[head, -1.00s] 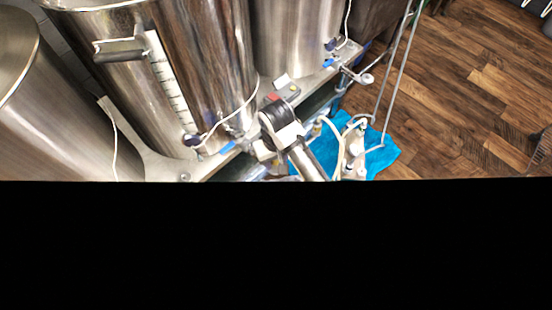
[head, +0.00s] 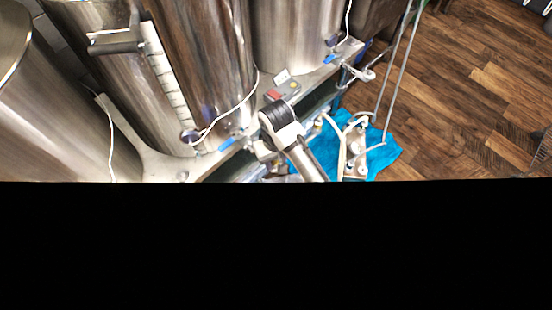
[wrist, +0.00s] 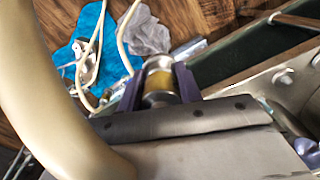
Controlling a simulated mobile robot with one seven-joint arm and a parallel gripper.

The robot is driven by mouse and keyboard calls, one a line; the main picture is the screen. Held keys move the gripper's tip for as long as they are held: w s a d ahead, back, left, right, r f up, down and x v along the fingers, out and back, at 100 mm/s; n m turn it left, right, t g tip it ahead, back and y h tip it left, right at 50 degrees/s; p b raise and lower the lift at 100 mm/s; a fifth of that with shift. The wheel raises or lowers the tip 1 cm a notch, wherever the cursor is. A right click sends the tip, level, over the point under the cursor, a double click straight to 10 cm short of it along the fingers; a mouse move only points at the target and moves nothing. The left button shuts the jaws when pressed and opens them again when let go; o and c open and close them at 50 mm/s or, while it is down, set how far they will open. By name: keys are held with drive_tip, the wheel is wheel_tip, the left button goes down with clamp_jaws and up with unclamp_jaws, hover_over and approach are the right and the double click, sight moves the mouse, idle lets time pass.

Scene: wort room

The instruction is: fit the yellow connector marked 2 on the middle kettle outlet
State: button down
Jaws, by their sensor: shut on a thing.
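The middle kettle (head: 205,60) stands left of centre in the head view. Its outlet, with a blue valve handle (head: 228,144), is low on its right side. My gripper (head: 262,152) is beside this outlet, just to its right, partly hidden by my own wrist. In the wrist view my gripper (wrist: 158,72) is shut on a metal connector with a yellow band (wrist: 159,84), held between the purple fingers. No number on it is legible. Whether the connector touches the outlet cannot be told.
Another kettle (head: 50,110) stands at left and one (head: 295,35) at right, with its own blue-handled outlet (head: 330,59). A small box with a red part (head: 280,93) sits on the metal stand. Wooden floor is open at right.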

drive_tip(key=c, duration=0.9)
unclamp_jaws()
wheel_tip(320, 180, up, 14)
drive_tip(key=p, duration=0.3)
drive_tip(key=shift+f, duration=0.1)
